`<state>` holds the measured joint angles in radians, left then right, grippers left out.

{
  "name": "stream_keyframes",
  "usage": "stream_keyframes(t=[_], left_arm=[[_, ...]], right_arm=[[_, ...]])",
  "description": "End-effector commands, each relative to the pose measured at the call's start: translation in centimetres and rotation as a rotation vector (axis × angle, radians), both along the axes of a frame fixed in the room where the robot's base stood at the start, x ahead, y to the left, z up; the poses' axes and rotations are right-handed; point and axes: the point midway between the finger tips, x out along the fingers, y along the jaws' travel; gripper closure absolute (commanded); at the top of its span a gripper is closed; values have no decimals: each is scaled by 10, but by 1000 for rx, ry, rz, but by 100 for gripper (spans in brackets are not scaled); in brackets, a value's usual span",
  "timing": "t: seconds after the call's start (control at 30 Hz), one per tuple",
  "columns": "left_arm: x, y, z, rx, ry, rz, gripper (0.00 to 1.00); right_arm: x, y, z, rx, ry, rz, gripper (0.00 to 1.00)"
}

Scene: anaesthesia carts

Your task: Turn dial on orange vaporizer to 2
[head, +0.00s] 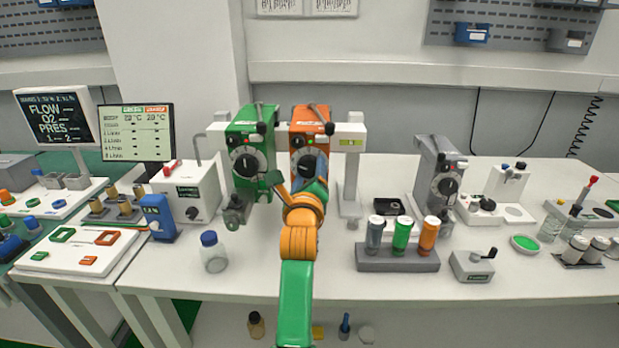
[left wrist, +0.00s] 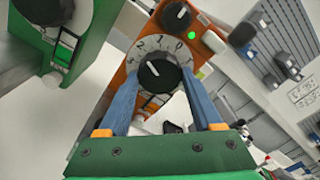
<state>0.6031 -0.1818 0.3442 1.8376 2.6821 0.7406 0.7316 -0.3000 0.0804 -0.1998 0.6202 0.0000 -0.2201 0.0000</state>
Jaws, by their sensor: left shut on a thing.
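The orange vaporizer (head: 311,118) stands at the middle back of the bench, right of the green vaporizer (head: 250,118). In the left wrist view the orange vaporizer (left wrist: 133,88) has a pale numbered ring with a black knob, the dial (left wrist: 156,75). A green light glows on its front. My left gripper (head: 309,165) is in front of it and partly hides its lower half. In the left wrist view the two blue fingers of my left gripper (left wrist: 160,78) are shut on the dial, one on each side. I cannot surely read the dial's setting. My right gripper is out of view.
The green vaporizer (left wrist: 75,35) is close on the left in the left wrist view. A bottle with a blue cap (head: 213,252) and a rack (head: 397,260) of capped vials stand on the front of the bench. A grey vaporizer (head: 437,160) stands farther right.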

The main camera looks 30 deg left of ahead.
Motion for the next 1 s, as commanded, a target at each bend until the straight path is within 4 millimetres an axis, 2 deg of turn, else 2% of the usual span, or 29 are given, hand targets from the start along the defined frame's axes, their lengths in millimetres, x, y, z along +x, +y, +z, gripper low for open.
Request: stream_keyframes(t=[0.63,0.67,0.77,1.0], left_arm=[[0,0,0,-40,-23,-2,89],[0,0,0,-40,-23,-2,31],[0,0,0,-40,-23,-2,4],[0,0,-1,-40,-20,-1,3]], right_arm=[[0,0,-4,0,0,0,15],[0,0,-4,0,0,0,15],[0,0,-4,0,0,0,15],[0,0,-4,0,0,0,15]])
